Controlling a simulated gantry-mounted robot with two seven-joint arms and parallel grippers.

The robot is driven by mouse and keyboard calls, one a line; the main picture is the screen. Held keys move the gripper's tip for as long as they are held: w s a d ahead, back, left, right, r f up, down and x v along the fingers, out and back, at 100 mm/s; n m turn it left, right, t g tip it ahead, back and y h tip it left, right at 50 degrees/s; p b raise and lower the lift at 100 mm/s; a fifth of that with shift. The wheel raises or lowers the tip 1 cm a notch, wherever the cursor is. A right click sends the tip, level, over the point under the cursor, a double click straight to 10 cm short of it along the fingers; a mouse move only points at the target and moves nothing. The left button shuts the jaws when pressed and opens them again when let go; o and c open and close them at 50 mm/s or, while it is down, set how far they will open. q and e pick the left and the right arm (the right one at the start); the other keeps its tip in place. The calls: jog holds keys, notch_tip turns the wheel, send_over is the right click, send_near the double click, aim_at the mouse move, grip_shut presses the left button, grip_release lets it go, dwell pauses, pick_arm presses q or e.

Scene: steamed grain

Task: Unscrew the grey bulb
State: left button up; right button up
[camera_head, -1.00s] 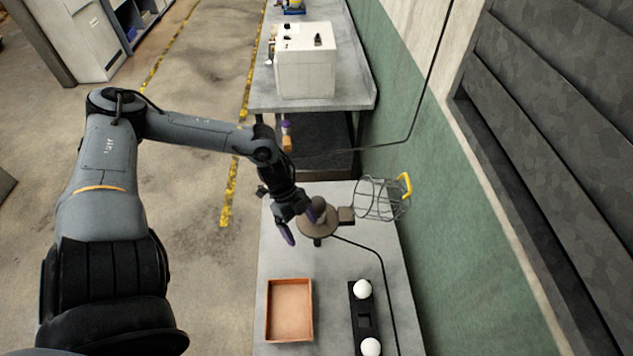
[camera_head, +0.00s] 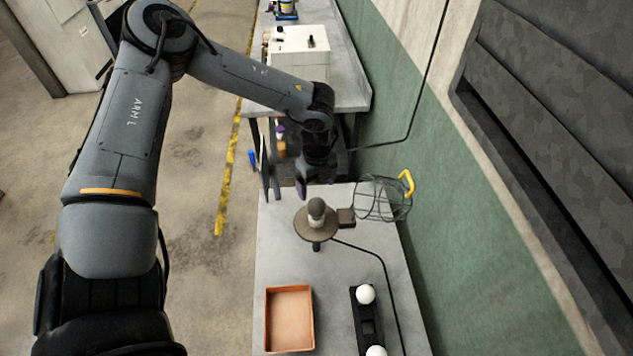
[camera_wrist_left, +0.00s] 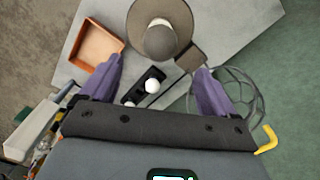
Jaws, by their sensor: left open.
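The grey bulb (camera_head: 316,209) stands upright on a round brown-grey disc (camera_head: 301,228) on a stand at the bench's far end. In the left wrist view the bulb (camera_wrist_left: 160,42) shows from above, ahead of and between the open fingers. My left gripper (camera_head: 317,188) is open and empty, above and just beyond the bulb, apart from it. Its two purple fingers show in the left wrist view (camera_wrist_left: 153,88). My right gripper is in neither view.
A wire cage (camera_head: 383,198) with a yellow handle is beside the stand, by the green wall. An orange-brown tray (camera_head: 290,318) and a black holder (camera_head: 367,326) with two white bulbs (camera_head: 366,294) lie nearer. A black cable crosses the bench. A white box (camera_head: 299,50) stands on the far bench.

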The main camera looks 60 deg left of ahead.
aim_at(317, 201)
pick_arm(q)
notch_tip(317, 201, down, 5)
jog(key=shift+r+b, duration=0.1)
jog(key=shift+b, duration=1.1)
notch_tip(317, 201, down, 6)
jog(key=b, duration=0.7)
jog(key=shift+f+m+b, duration=0.2)
jog(key=shift+m+b, duration=0.5)
jog(key=shift+m, duration=0.1)
jog(key=m+b, duration=0.1)
jog(key=m, duration=0.3)
jog(key=shift+m+b, duration=0.3)
jog(key=shift+b, duration=0.05)
jog(key=m+b, duration=0.1)
jog(key=m, duration=0.3)
jog(key=shift+m, duration=0.3)
jog(key=m, duration=0.3)
jog(key=shift+r+b, duration=0.15)
jog(key=shift+b, duration=0.15)
